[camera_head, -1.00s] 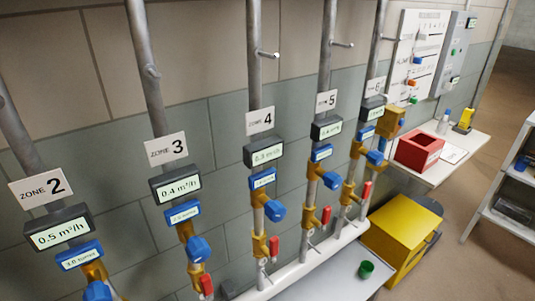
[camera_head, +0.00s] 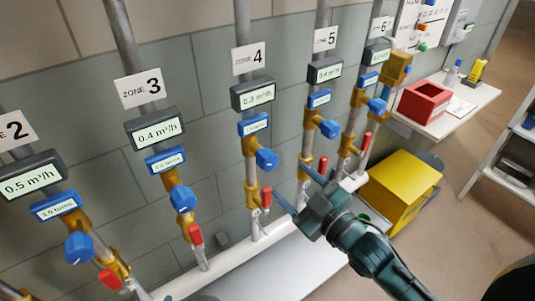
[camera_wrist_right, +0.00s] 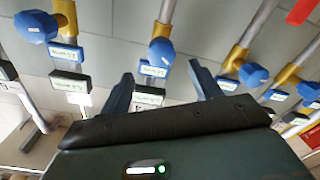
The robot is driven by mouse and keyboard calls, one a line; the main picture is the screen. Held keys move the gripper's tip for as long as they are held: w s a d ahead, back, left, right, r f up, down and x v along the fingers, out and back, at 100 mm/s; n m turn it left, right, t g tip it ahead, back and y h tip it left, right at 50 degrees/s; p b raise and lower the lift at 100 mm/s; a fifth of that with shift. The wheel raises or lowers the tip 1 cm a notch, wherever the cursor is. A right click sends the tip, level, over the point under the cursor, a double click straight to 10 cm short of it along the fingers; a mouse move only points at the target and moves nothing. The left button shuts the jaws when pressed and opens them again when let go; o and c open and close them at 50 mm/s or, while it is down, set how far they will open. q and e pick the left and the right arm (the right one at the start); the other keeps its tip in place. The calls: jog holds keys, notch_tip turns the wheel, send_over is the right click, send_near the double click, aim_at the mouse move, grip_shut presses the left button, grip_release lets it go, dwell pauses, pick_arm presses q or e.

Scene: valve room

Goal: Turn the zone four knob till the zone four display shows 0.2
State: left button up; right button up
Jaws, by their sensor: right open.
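The zone 4 sign (camera_head: 249,58) hangs above a dark display (camera_head: 252,94) that reads 0.3 m³/h. Below it are a small blue turns display (camera_head: 254,124), too small to read surely, and the blue zone 4 knob (camera_head: 267,159). My right gripper (camera_head: 294,184) is open and empty, below and to the right of that knob and apart from it. In the right wrist view, my open fingers (camera_wrist_right: 163,86) point toward a row of valves; a blue knob (camera_wrist_right: 161,51) shows beyond the gap between them, its zone unclear. My left gripper is not in view.
The zone 3 knob (camera_head: 183,199) and zone 5 knob (camera_head: 329,128) stand on either side. Red levers, such as the zone 4 one (camera_head: 266,197), sit below the knobs. A yellow box (camera_head: 401,189) and red bin (camera_head: 425,101) are at right.

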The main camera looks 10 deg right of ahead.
aim_at(263, 156)
jog(key=x, duration=1)
jog(key=shift+p, duration=0.35)
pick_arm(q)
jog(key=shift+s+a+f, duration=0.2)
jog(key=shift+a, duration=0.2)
pick_arm(e)
jog(key=shift+w+a, duration=0.35)
jog(key=shift+w, duration=0.25)
jog(key=shift+c, duration=0.2)
jog(key=shift+f, duration=0.1)
jog(key=c, duration=0.9)
jog(key=shift+m+p, duration=0.4)
jog(key=shift+p, duration=0.05)
jog(key=shift+c, duration=0.2)
jog(key=shift+r+m+p, duration=0.2)
jog(key=shift+m+p, duration=0.35)
jog(key=shift+m, duration=0.15)
jog(key=shift+m+p, duration=0.3)
jog(key=shift+m, duration=0.2)
jog(key=shift+f+m, duration=0.2)
jog(key=shift+m, duration=0.2)
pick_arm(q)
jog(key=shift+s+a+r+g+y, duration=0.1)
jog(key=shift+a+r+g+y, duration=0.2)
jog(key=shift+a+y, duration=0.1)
pick_arm(e)
jog(key=o, duration=1)
